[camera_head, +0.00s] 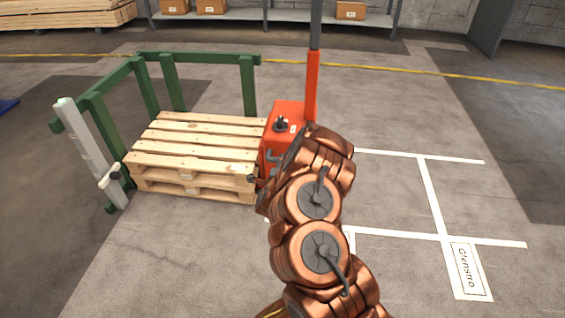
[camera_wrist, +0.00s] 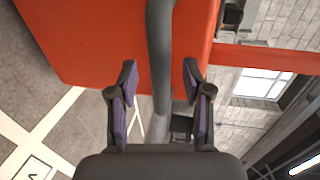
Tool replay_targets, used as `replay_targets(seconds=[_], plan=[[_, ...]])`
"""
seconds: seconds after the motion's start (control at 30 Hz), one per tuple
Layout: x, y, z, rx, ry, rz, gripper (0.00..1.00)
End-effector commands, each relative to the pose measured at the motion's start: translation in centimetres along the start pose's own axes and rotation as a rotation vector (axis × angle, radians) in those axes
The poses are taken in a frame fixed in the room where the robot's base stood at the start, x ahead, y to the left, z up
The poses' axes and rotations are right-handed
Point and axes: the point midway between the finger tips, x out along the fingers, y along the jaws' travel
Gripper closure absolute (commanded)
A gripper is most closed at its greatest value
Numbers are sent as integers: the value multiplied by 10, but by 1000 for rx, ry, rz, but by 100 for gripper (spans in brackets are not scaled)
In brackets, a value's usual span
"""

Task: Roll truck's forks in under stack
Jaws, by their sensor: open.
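The stack of wooden pallets (camera_head: 190,155) stands on the floor inside a green frame in the head view. The orange-red truck (camera_head: 287,118) stands close against the stack's right side, with its tall mast rising behind my arm. Its forks do not show, so I cannot tell how far they reach under the stack. In the wrist view my gripper (camera_wrist: 160,85) is open, with a dark grey bar (camera_wrist: 160,45) of the truck between its fingers. The fingers stand apart from the bar on both sides.
The green guard frame (camera_head: 200,58) encloses the stack's back and left. A pale post (camera_head: 85,140) with a lever stands at the left front. White floor lines (camera_head: 432,195) and a lettered plate (camera_head: 468,268) mark clear floor at right. A shelf with boxes (camera_head: 350,10) stands behind.

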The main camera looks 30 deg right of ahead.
Motion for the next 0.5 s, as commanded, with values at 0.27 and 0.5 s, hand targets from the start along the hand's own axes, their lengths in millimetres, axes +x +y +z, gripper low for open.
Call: replay_targets(seconds=[0.27,0.5], plan=[[-32,1,-1,0,1,2,50],[-60,1,-1,0,1,0,50]])
